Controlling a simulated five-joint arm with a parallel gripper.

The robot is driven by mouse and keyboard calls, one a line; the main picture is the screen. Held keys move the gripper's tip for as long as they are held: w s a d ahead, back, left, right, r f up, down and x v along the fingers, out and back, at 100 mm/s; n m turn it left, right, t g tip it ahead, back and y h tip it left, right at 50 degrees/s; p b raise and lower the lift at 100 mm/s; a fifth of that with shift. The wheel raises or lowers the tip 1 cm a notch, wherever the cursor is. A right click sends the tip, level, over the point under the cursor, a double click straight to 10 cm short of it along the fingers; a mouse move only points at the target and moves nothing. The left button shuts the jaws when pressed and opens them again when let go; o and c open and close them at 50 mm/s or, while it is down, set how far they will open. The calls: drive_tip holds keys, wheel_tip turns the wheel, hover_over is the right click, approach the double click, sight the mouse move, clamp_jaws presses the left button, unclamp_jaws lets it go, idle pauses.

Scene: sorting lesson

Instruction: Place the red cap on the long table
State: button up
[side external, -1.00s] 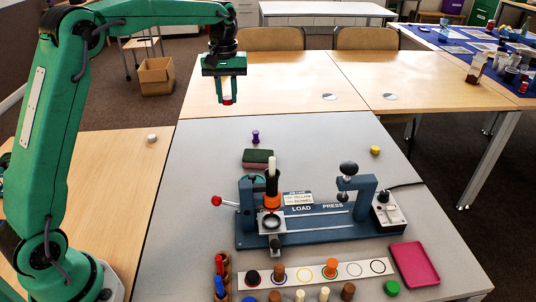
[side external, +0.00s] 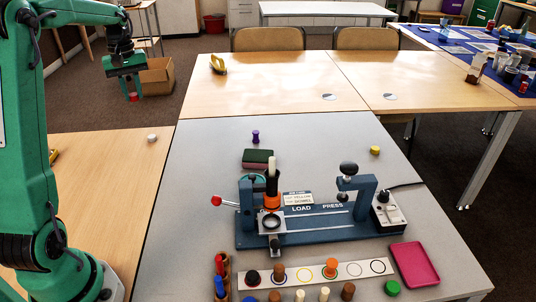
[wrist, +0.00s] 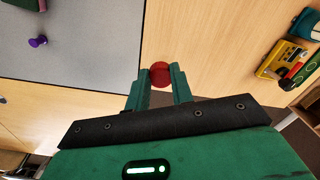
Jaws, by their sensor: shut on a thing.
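My gripper (side external: 132,90) is shut on the red cap (side external: 134,97) and holds it up in the air, left of the wooden table (side external: 270,85) at the back in the side view. In the wrist view the red cap (wrist: 160,73) sits between the two fingertips (wrist: 160,82), with wooden tabletop (wrist: 215,40) showing behind it. Wooden tops show at the back and at the left (side external: 95,185). I cannot tell from the pictures which one is the long table.
A yellow object (side external: 217,64) stands on the back table. The grey table (side external: 330,135) holds a blue press (side external: 320,232), a purple peg (side external: 255,136) and a tray (side external: 414,264). A cardboard box (side external: 158,77) is on the floor. Much of the back table is clear.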

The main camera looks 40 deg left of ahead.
wheel_tip(320, 180, down, 11)
hover_over(126, 153)
wheel_tip(126, 153, down, 7)
drive_tip(key=shift+f, duration=0.1)
idle(0.5)
drive_tip(key=shift+f, duration=1.95)
drive_tip(key=shift+f, duration=0.1)
drive_tip(key=o, duration=1)
drive_tip(key=shift+c, duration=0.2)
wheel_tip(126, 153, up, 12)
